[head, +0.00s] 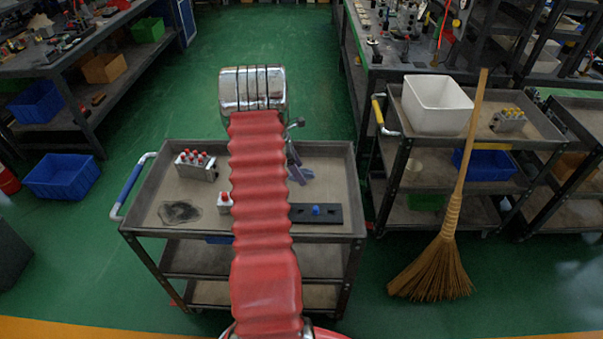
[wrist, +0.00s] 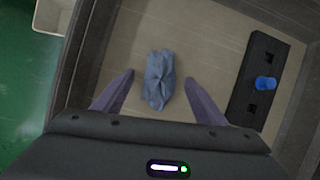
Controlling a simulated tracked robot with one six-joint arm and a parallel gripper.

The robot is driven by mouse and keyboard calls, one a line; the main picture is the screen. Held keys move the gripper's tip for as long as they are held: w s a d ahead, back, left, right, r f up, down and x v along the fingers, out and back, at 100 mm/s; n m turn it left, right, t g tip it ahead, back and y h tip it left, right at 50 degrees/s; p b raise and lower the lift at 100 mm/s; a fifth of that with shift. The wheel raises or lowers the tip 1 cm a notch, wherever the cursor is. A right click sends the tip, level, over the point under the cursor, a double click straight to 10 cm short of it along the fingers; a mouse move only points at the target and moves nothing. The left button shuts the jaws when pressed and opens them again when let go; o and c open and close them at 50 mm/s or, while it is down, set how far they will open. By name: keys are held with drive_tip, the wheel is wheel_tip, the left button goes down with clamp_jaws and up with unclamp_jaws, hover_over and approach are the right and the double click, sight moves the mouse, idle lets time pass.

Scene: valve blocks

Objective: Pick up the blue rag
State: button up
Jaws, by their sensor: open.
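A crumpled blue-grey rag (wrist: 160,82) lies on the beige cart top in the wrist view. My gripper (wrist: 160,75) is open, with one purple-grey finger on each side of the rag and a gap on both sides. The frames do not clearly show how high the fingertips are above the cart. In the head view my gripper (head: 301,173) shows beside my red arm over the cart's right half; I cannot make out the rag there.
The cart (head: 340,225) has a raised rim. A black plate (head: 330,214) with a blue knob (wrist: 265,83) lies right of the rag. A block with red knobs (head: 196,164), a smaller block (head: 225,203) and a dark patch (head: 178,212) are on the left. A broom (head: 440,265) stands right.

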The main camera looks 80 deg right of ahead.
drive_tip(key=shift+c, duration=0.4)
drive_tip(key=c, duration=1)
wheel_tip(320, 180, up, 10)
idle(0.5)
idle(0.3)
